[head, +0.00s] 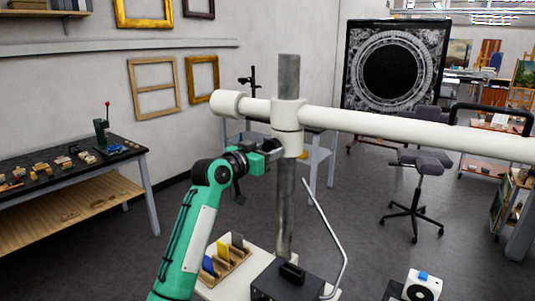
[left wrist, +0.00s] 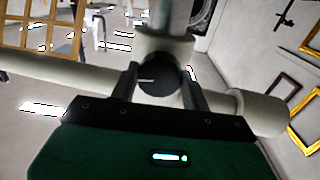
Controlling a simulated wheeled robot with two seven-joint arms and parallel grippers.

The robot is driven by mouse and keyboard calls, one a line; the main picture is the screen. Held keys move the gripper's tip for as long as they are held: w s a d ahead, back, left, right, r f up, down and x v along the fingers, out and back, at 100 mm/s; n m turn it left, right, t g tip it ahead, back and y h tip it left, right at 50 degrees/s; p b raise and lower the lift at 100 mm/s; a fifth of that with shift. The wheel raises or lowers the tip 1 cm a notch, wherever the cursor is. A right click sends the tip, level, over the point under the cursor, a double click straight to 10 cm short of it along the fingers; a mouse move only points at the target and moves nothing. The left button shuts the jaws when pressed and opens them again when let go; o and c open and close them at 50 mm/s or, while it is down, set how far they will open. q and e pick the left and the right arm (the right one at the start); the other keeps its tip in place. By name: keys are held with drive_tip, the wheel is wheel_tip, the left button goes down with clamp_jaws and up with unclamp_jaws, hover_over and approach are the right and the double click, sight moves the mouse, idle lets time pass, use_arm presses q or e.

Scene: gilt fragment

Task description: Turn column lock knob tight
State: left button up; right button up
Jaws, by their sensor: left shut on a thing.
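The column (head: 288,75) is a grey metal post standing upright, with a white collar (head: 288,116) joining it to a long white horizontal arm (head: 400,128). The lock knob (left wrist: 158,80) is dark and round with a pale line on its face, on the collar in the left wrist view. My left gripper (left wrist: 160,88) has one finger on each side of the knob and is shut on it. In the head view my left gripper (head: 268,149) meets the collar from the left, and the knob is mostly hidden by its fingers. My right gripper is not in view.
A white-topped cart with a black box (head: 285,284) and a rack of coloured cards (head: 228,262) stands at the column's foot. A black-topped bench (head: 70,165) is at left. A stool (head: 420,165) and dark round-patterned panel (head: 394,65) are behind, with open floor between.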

use_arm(q)
drive_tip(key=shift+f+m+b, duration=0.1)
drive_tip(key=shift+m+b, duration=0.75)
drive_tip(key=shift+m, duration=0.35)
drive_tip(key=shift+m+b, duration=0.35)
drive_tip(key=shift+m, duration=0.55)
drive_tip(key=m, duration=0.2)
drive_tip(key=shift+m+y, duration=0.3)
drive_tip(key=shift+r+m, duration=0.2)
drive_tip(key=shift+m, duration=0.7)
drive_tip(key=m, duration=0.2)
drive_tip(key=shift+r+m+p, duration=0.1)
drive_tip(key=shift+m+p, duration=0.2)
drive_tip(key=shift+p, duration=0.05)
drive_tip(key=shift+m+p, duration=0.6)
drive_tip(key=shift+m, duration=0.6)
drive_tip(key=m+p, duration=0.2)
drive_tip(key=m, duration=0.1)
drive_tip(key=shift+y, duration=0.3)
drive_tip(key=shift+m, duration=0.4)
drive_tip(key=shift+s+d, duration=0.1)
